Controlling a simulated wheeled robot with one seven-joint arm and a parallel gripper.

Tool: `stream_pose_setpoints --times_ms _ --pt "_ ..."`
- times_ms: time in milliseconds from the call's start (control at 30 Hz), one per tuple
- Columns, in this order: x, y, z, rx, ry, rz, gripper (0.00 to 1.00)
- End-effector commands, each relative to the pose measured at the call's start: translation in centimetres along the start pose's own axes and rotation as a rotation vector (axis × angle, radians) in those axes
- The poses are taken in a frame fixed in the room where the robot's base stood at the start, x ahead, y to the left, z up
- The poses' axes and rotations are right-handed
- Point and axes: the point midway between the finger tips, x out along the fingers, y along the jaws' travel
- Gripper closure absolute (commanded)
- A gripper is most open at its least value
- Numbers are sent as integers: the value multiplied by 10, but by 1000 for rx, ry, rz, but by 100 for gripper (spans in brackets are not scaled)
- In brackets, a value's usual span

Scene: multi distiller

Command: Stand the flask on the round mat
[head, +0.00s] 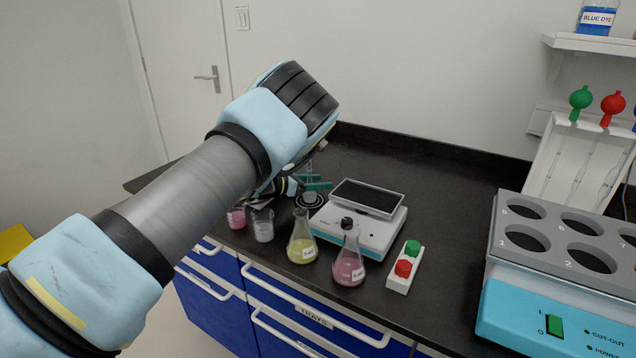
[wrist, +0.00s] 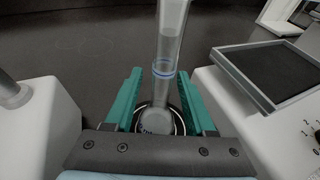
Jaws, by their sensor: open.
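The flask (wrist: 160,92) is clear glass with a long narrow neck and a blue ring mark. In the wrist view its neck runs between my fingers down to a greyish body. The body appears to stand on the dark round mat (wrist: 179,122), which has pale rings. The flask looks upright, but my gripper partly hides its base. My gripper (wrist: 162,98) is open, with one teal finger on each side of the neck. In the head view my gripper (head: 316,184) is low over the round mat (head: 298,202), left of the balance; the flask is small and partly hidden there.
The balance (head: 357,230) stands close on the right. In front are a yellow conical flask (head: 302,244), a pink one (head: 349,262), a clear beaker (head: 263,228) and a pink beaker (head: 236,218). A switch box (head: 404,270) and a holed bath (head: 545,275) stand farther right.

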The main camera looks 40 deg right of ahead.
Motion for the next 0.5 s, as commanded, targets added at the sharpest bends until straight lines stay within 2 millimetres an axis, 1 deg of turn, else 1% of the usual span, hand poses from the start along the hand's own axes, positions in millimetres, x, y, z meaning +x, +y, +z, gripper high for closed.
stream_pose_setpoints --times_ms 67,167,267,500 --pt "-3 0 0 0 0 1 45" --pt "-13 1 -2 1 0 2 45" --pt "-30 1 -3 -1 -1 4 45" --pt "-81 1 -3 0 -1 3 45"
